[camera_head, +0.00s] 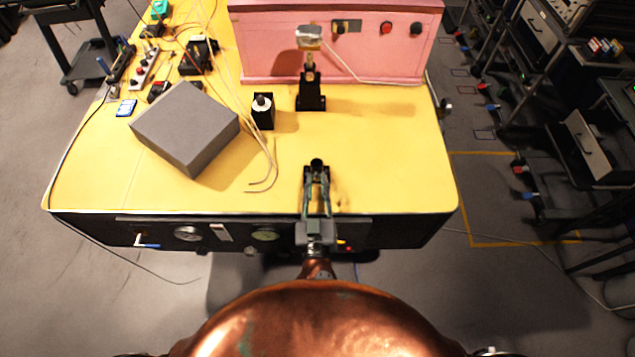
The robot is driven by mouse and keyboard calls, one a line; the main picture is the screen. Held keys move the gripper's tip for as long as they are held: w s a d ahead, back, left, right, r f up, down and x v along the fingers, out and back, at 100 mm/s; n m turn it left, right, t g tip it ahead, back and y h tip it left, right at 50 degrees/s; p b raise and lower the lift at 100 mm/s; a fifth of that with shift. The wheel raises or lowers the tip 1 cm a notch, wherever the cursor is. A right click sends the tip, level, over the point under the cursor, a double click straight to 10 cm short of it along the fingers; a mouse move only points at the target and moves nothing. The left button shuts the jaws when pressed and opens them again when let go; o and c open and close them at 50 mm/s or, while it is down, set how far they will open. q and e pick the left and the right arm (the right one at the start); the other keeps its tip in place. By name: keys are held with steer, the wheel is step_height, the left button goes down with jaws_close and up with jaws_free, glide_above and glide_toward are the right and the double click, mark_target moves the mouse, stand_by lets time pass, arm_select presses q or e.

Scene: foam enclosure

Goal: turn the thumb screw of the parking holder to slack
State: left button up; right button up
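My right gripper (317,175) reaches forward from the bottom centre over the front edge of the yellow table. Its two greenish fingers stand on either side of a small black holder (317,163) with a round dark top, probably the parking holder with its thumb screw. The fingers and the steep view hide much of this holder, and I cannot tell whether the tips touch the screw. Behind it stands a black stand (311,97) with a brass-coloured post and a silvery block (309,38) on top. My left gripper is not in view.
A grey foam block (185,128) lies left on the yellow table (390,160). A black block with a silver knob (263,110) stands to its right. White cables run between them. A pink panel box (370,45) closes the back. The table's right side is clear.

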jaws_close()
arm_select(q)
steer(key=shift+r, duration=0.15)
arm_select(e)
steer(key=n+p, duration=0.2)
steer(key=n, duration=0.2)
steer(key=shift+r+n+p, duration=0.1)
steer(key=shift+n+p, duration=0.2)
steer(key=shift+p, duration=0.1)
steer(key=n+p, duration=0.3)
steer(key=n, duration=0.2)
steer(key=n+p, duration=0.3)
steer(key=n, duration=0.2)
steer(key=shift+n+p, duration=0.35)
steer(key=shift+n, duration=0.05)
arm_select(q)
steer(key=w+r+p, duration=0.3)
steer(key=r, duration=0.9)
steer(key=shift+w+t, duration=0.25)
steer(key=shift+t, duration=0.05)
arm_select(e)
steer(key=n, duration=0.4)
steer(key=shift+f+n, duration=0.2)
steer(key=shift+n, duration=0.2)
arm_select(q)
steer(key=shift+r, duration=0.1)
arm_select(e)
steer(key=shift+s+f, duration=0.1)
steer(key=o, duration=0.6)
jaws_free()
